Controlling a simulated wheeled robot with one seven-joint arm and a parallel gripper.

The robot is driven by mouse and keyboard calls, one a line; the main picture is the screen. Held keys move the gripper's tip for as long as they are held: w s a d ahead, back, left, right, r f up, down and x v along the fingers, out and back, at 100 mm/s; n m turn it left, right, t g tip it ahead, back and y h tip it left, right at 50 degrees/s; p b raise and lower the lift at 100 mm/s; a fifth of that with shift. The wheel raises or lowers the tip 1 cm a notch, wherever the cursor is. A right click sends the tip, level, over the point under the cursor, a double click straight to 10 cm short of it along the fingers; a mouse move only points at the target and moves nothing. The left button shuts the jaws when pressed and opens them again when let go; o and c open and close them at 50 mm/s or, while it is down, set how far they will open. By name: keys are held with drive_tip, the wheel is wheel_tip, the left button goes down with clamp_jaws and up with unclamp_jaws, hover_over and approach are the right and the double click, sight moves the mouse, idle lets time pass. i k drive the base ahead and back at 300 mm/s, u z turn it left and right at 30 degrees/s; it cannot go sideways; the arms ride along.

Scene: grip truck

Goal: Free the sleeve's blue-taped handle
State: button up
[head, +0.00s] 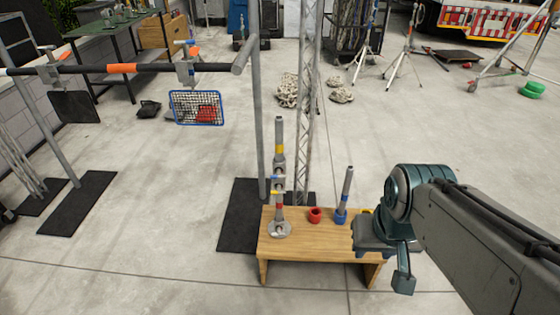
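A grey upright post (279,130) with a yellow band stands on a round flange (279,229) at the left end of the wooden bench. A grey sleeve (280,183) sits around its lower part. Small blue tape (273,178) shows on the sleeve's left side, with red or orange tape (276,193) just below it. The handles are too small to tell whether they are tight or loose. My gripper (385,265) hangs at the bench's right end, well right of the sleeve and apart from it. One finger shows clearly; its opening cannot be made out.
The bench (315,245) also holds a red ring (315,215) and a tilted grey rod in a blue base (341,215); something yellow is partly hidden by my gripper. A tall post and truss stand close behind. A horizontal bar (150,68) with hanging clamps crosses the left.

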sight(278, 175)
drive_tip(key=k, duration=1.2)
drive_tip(key=u, duration=1.1)
drive_tip(key=i, duration=1.2)
drive_tip(key=z, duration=0.85)
drive_tip(key=i, duration=0.35)
drive_tip(key=z, duration=0.25)
